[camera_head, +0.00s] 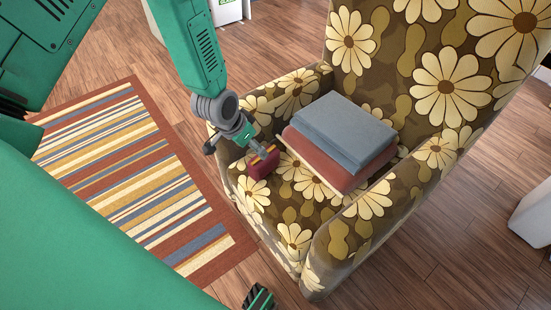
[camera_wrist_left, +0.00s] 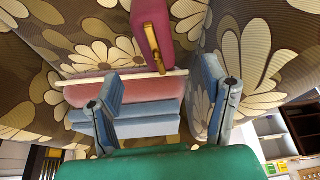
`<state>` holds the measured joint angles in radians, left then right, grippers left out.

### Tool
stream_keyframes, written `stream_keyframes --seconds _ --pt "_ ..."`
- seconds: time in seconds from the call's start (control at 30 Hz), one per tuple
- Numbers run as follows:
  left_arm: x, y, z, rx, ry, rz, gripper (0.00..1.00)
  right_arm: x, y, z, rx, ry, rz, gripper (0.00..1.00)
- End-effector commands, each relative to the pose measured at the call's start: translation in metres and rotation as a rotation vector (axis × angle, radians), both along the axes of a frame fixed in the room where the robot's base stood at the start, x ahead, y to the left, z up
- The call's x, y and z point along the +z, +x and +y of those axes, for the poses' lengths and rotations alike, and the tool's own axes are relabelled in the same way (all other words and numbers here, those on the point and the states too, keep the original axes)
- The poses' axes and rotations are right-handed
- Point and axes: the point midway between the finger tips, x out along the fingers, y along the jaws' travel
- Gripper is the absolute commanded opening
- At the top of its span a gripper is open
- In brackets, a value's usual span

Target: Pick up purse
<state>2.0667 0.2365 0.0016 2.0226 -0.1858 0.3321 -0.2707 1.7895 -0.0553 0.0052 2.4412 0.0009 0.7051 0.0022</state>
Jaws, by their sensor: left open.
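The purse (camera_head: 259,167) is small and dark red with a gold clasp. It sits on the seat of a flowered armchair (camera_head: 297,239), near the left armrest. In the left wrist view the purse (camera_wrist_left: 151,27) is at the top middle, with its gold clasp facing the gripper. My left gripper (camera_head: 238,141) is just above and left of the purse in the head view. In the left wrist view the left gripper (camera_wrist_left: 163,88) has its two blue-grey fingers spread wide, with the purse ahead of them and not held. My right gripper is not in view.
Folded cloths, a blue-grey one (camera_head: 343,130) over a dull red one (camera_head: 335,162), lie stacked on the seat right beside the purse. The chair's armrests and backrest rise around the seat. A striped rug (camera_head: 140,170) lies on the wooden floor to the left.

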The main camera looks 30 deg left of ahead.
Motion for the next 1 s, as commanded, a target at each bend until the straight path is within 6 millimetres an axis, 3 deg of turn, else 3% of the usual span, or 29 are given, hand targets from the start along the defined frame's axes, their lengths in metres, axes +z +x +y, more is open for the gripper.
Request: stream_keyframes --seconds 0.1,0.3,0.53,0.8,1.0 --pt "-0.028 0.009 -0.004 -0.001 0.003 0.003 0.67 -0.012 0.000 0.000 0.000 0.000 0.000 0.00" --pt "-0.056 0.022 -0.009 -0.002 0.005 0.003 0.67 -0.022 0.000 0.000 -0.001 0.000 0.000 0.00" --pt "-0.071 0.029 -0.009 0.000 0.003 0.001 0.67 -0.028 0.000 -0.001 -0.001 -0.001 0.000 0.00" --pt "-0.106 0.045 -0.013 -0.001 0.002 0.003 0.67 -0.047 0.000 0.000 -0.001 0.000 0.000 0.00" --pt "-0.109 0.048 -0.014 -0.001 0.003 0.002 0.67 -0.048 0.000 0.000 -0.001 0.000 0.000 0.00"
